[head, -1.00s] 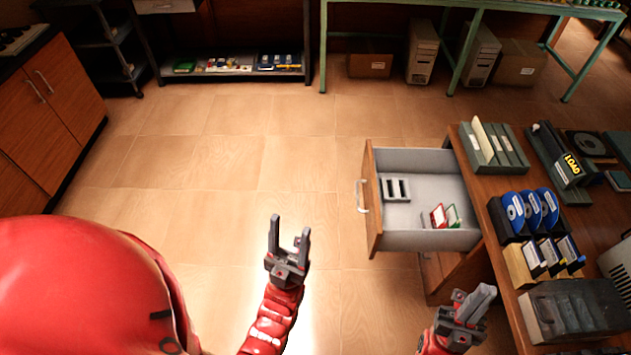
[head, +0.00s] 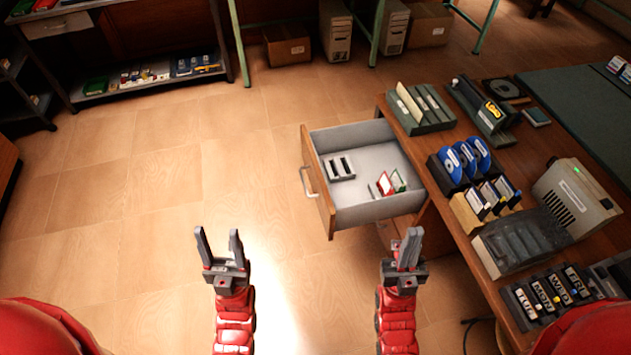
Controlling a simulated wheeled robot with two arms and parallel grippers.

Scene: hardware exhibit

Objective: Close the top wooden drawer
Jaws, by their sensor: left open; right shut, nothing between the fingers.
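The top wooden drawer (head: 318,187) is pulled out to the left from under the wooden desk (head: 448,150). It has a wooden front, a pale handle (head: 309,182) and a grey inside holding a small slotted grey block (head: 340,168) and red and green cards (head: 390,182). My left gripper (head: 219,246) is open and empty over the floor, left of and nearer than the drawer. My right gripper (head: 409,247) is shut and empty, nearer than the drawer's near side wall and apart from it in the picture.
The desk top bears blue discs in a rack (head: 465,160), a grey-green file rack (head: 421,108), a dark case (head: 520,243) and a beige device (head: 577,197). The floor (head: 160,190) left of the drawer is clear. Shelves and computer towers stand at the back.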

